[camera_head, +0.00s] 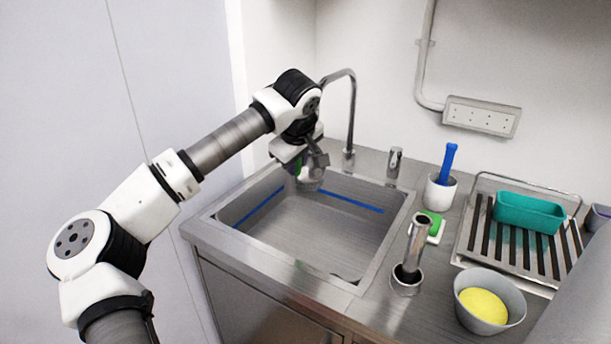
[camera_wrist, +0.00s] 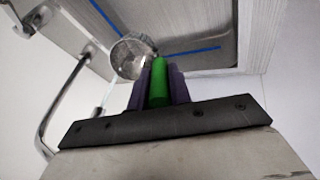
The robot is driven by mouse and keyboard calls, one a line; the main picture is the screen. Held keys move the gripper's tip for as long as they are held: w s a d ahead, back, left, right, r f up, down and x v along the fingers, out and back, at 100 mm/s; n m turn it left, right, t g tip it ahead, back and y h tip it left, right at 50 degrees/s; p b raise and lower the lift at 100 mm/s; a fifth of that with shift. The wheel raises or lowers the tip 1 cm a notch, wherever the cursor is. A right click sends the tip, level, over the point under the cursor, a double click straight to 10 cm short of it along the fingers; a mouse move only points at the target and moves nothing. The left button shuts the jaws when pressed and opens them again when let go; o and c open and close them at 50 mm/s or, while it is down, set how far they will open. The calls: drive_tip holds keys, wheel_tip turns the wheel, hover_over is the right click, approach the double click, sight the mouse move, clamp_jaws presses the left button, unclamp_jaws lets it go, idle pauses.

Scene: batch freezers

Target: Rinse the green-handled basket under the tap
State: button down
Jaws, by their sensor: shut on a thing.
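The basket (camera_head: 309,181) is a small round metal cup with a green handle (camera_head: 299,168). It hangs over the steel sink (camera_head: 310,232), near the back wall of the basin. My gripper (camera_head: 313,158) is above it, shut on the green handle. In the wrist view, the handle (camera_wrist: 158,88) lies between the two dark fingers, and the basket (camera_wrist: 130,56) is just beyond the fingertips. The curved tap (camera_head: 352,112) rises behind the sink; its spout end is near my wrist. The tap (camera_wrist: 60,110) also shows in the wrist view. A thin pale streak beside it may be water; I cannot tell.
Right of the sink stand a metal cylinder (camera_head: 407,272), a green sponge (camera_head: 433,222), a white cup (camera_head: 440,192) with a blue-handled tool, and a grey bowl (camera_head: 489,300) with something yellow. A teal tray (camera_head: 530,212) sits on a slatted rack. The basin floor looks clear.

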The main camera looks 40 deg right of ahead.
drive_tip(key=s+a+b, duration=0.3)
drive_tip(key=s+a, duration=0.1)
drive_tip(key=s, duration=0.2)
drive_tip(key=shift+s, duration=0.2)
idle(0.4)
drive_tip(key=shift+a, duration=0.1)
idle(0.9)
drive_tip(key=s+a+r+p, duration=0.1)
drive_tip(key=s+a+r, duration=0.1)
drive_tip(key=s+r, duration=0.2)
drive_tip(key=shift+a, duration=0.35)
drive_tip(key=shift+s, duration=0.1)
idle(1.0)
